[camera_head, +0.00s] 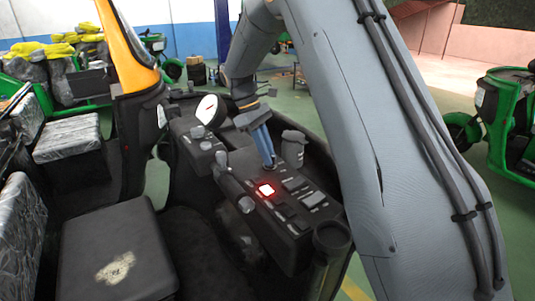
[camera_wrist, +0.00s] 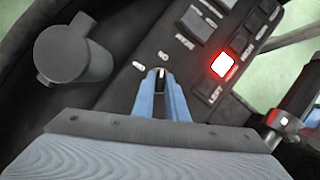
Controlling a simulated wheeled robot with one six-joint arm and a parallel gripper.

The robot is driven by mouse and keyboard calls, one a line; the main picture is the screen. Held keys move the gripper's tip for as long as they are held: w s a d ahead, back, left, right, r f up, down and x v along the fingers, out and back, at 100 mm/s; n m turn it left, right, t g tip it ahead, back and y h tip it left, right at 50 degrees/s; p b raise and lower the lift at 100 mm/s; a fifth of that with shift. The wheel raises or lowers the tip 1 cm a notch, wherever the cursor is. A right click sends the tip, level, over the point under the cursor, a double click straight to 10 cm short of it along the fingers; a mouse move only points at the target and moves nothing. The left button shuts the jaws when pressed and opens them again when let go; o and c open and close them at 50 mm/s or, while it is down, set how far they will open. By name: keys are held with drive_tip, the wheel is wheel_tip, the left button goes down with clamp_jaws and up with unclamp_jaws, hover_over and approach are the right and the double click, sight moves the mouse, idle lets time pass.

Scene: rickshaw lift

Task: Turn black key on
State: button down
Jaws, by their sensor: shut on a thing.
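My gripper (camera_head: 268,162) reaches down to the dark control panel (camera_head: 290,222) in the head view. In the wrist view its blue fingers (camera_wrist: 160,78) are shut on a small dark thing at the panel, which I take for the black key. The fingers hide most of it, so its turn angle cannot be told. Small white marks (camera_wrist: 163,57) show on the panel just beyond the fingertips.
A red-lit square button (camera_head: 266,190) glows close to the gripper, among several dark switches (camera_wrist: 193,24). A dark rounded knob or cap (camera_wrist: 72,55) stands left in the wrist view. A black seat (camera_head: 118,250) and a round white gauge (camera_head: 208,108) lie left of the panel.

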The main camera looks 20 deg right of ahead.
idle(0.4)
drive_tip(key=c, duration=1.8)
unclamp_jaws()
drive_tip(key=shift+o, duration=0.2)
drive_tip(key=shift+r, duration=0.1)
drive_tip(key=b+v, duration=0.2)
drive_tip(key=v, duration=0.5)
drive_tip(key=shift+r, duration=0.3)
drive_tip(key=shift+w+r, duration=0.1)
